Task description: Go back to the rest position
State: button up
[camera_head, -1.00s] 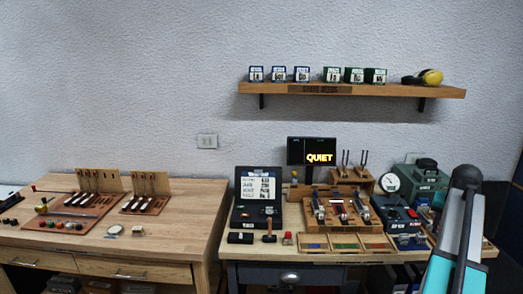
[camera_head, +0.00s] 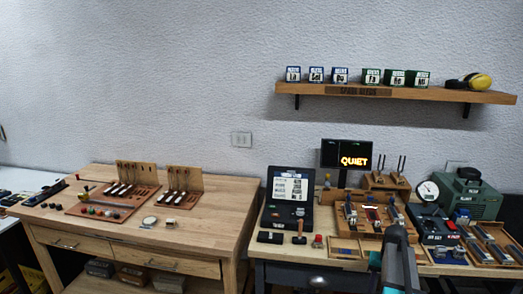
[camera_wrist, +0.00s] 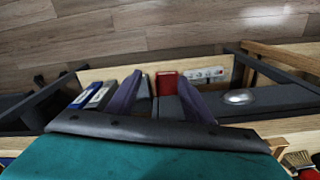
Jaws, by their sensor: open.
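My gripper (camera_wrist: 160,92) shows in the wrist view as two dark purplish fingers, apart, with nothing between them. It is above the front of the right-hand bench. Behind the fingertips are a red box (camera_wrist: 167,83) and blue-and-white boxes (camera_wrist: 92,95) low down, with the wooden floor beyond. In the head view my arm rises from the bottom edge, in front of the right-hand bench (camera_head: 262,240). The fingers cannot be made out there.
The bench carries a wooden rack (camera_head: 370,212), an open black case (camera_head: 290,190), a lit QUIET sign (camera_head: 347,155) and a green machine (camera_head: 467,197). The left bench (camera_head: 215,192) holds tool boards. A wall shelf (camera_head: 395,92) carries small boxes. A drawer knob (camera_wrist: 239,97) is near my gripper.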

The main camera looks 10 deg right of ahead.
jog(key=s+a+f+n+g, duration=0.1)
jog(key=s+a+f, duration=0.2)
jog(key=a+f, duration=0.45)
jog(key=s+a+f+n+g+y, duration=0.1)
jog(key=s+a+f+n, duration=0.1)
jog(key=s+a+f, duration=0.5)
jog(key=a+f+n+g, duration=0.1)
jog(key=a+f, duration=0.5)
jog(key=a, duration=0.5)
jog(key=s+a+f+n+g, duration=0.1)
jog(key=s+a+f, duration=0.2)
jog(key=s, duration=0.4)
jog(key=s+a+f+n+g, duration=0.1)
jog(key=s+a+f, duration=0.2)
jog(key=s, duration=0.5)
jog(key=s+a+f+n+g, duration=0.1)
jog(key=s+a+f, duration=0.3)
jog(key=s, duration=0.3)
jog(key=shift+s+a+h, duration=0.3)
jog(key=shift+a+h, duration=0.1)
jog(key=shift+a, duration=0.4)
dwell(1.3)
